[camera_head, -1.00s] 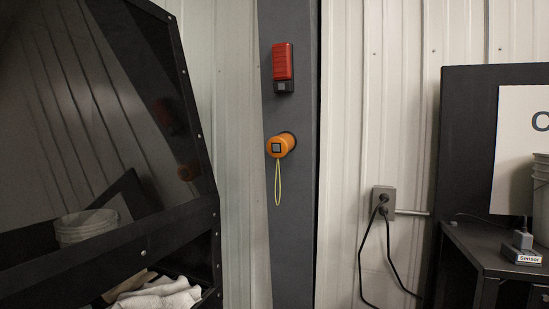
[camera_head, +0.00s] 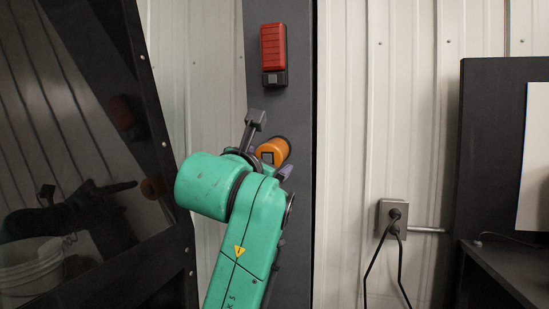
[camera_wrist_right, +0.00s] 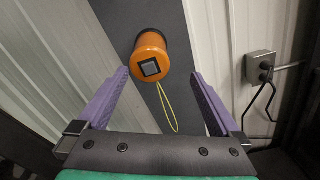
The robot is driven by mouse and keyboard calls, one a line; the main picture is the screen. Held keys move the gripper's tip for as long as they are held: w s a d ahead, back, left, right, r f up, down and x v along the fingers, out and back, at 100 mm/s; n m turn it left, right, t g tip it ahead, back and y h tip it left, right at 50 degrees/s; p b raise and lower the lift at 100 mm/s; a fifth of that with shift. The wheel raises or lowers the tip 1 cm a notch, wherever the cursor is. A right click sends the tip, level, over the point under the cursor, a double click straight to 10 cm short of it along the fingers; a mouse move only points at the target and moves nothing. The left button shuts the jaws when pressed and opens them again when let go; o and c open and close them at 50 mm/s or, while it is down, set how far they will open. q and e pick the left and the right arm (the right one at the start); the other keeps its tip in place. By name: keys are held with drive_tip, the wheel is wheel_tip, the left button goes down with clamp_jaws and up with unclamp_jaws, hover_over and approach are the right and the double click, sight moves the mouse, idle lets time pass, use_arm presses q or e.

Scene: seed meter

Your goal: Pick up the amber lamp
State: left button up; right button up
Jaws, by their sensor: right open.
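The amber lamp (camera_head: 273,151) is a short orange cylinder with a dark square on its front end. It sticks out from a dark grey post, below a red lamp, and my right wrist partly covers it in the head view. In the right wrist view the lamp (camera_wrist_right: 148,62) hangs near the top centre, with a yellow cord loop (camera_wrist_right: 167,107) below it. My right gripper (camera_wrist_right: 160,76) is open and empty, its purple fingers spread to the left and right of the lamp's line. The lamp looks just beyond the fingertips; contact is not visible. My left gripper is not in view.
The red lamp (camera_head: 273,47) sits on the post (camera_head: 294,215) above. A dark glossy panel (camera_head: 85,130) stands at left and mirrors my arm. A wall socket (camera_head: 391,216) with black cables and a dark bench (camera_head: 500,275) are at right.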

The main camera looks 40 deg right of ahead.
sight(271, 152)
drive_tip(key=shift+t+y, duration=0.3)
drive_tip(key=shift+y, duration=0.1)
drive_tip(key=w+d+r+p, duration=0.1)
drive_tip(key=p, duration=0.1)
drive_tip(key=w+d+p, duration=0.1)
drive_tip(key=w+p, duration=0.1)
drive_tip(key=shift+w+d+r, duration=0.1)
drive_tip(key=shift+d+r, duration=0.3)
drive_tip(key=x, duration=0.1)
drive_tip(key=p+x, duration=0.1)
drive_tip(key=x, duration=0.1)
drive_tip(key=shift+w+d+f, duration=0.2)
drive_tip(key=shift+d+f, duration=0.1)
drive_tip(key=shift+f, duration=0.1)
drive_tip(key=p+x, duration=0.4)
drive_tip(key=shift+w+d, duration=0.15)
drive_tip(key=shift+w, duration=0.2)
drive_tip(key=shift+w+d+f, duration=0.1)
drive_tip(key=shift+d+f, duration=0.1)
drive_tip(key=shift+f, duration=0.05)
drive_tip(key=shift+a+r, duration=0.1)
drive_tip(key=shift+a, duration=0.05)
drive_tip(key=c, duration=1.3)
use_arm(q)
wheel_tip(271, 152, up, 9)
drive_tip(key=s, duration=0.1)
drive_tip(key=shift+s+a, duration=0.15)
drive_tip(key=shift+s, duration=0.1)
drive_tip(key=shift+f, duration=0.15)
